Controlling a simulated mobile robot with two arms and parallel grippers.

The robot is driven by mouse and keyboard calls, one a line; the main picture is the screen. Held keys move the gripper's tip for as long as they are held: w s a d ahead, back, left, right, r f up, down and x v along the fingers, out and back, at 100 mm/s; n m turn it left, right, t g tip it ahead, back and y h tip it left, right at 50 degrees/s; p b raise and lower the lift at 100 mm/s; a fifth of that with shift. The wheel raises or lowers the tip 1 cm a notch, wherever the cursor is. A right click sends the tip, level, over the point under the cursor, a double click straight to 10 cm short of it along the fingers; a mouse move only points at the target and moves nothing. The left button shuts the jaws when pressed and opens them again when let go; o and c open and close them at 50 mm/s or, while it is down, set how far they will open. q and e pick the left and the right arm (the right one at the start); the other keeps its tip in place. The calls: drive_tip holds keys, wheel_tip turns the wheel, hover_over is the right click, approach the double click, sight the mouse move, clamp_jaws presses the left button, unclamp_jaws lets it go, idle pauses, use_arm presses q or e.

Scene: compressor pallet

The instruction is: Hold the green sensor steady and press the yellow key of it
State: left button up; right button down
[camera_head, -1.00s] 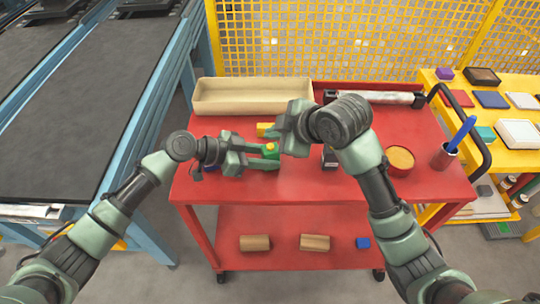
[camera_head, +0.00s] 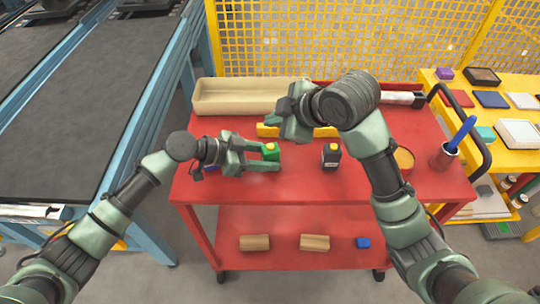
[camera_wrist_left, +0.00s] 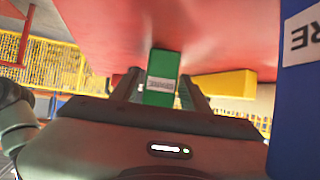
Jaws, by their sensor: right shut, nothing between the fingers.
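The green sensor (camera_head: 270,154) stands on the red cart top, its yellow key (camera_head: 271,146) facing up. It also shows as a green block with a white label in the left wrist view (camera_wrist_left: 161,76). My left gripper (camera_head: 268,157) is around the sensor, one finger on each side. Its fingers look spread, with a small gap towards the near finger; contact on the far side is unclear. My right gripper (camera_head: 272,118) is shut and empty, above and behind the sensor, clear of the key.
A dark block with a yellow top (camera_head: 331,155) stands right of the sensor. A yellow bar (camera_head: 325,132) lies behind, and a beige tray (camera_head: 215,108) stands at the back left. A blue labelled object (camera_wrist_left: 298,110) fills the left wrist view's right edge.

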use_arm(q)
drive_tip(key=shift+o, duration=0.4)
drive_tip(key=v, duration=1.2)
drive_tip(key=shift+f, duration=0.1)
